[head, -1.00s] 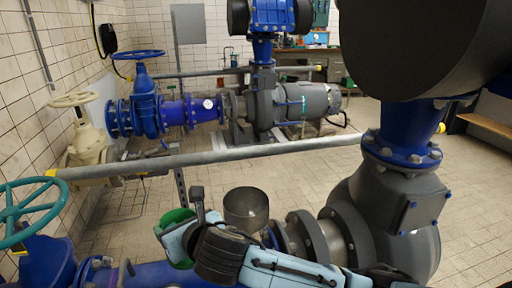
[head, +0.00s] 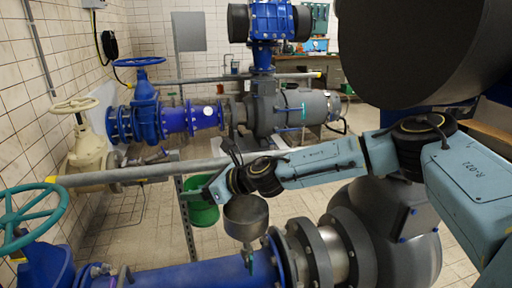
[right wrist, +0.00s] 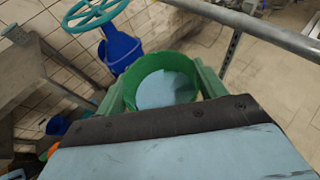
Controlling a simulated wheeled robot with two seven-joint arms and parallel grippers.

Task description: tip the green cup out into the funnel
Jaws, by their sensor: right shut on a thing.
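The green cup (head: 204,213) is in my right gripper (head: 202,190), left of the funnel and with its top slightly above the funnel's rim in the head view. The cup looks close to upright. In the right wrist view the cup (right wrist: 131,88) sits between the two green fingers, which are shut on it, and a pale grey-blue patch shows inside it. The grey metal funnel (head: 246,218) stands over the blue pipe, its mouth partly covered by my right wrist. My left gripper is not in view.
A grey rail (head: 130,174) runs behind the cup, with a perforated post (head: 186,228) beside it. The blue pipe (head: 200,274) lies below. A teal handwheel (head: 35,212) is at the left and a large grey pump casing (head: 395,230) at the right.

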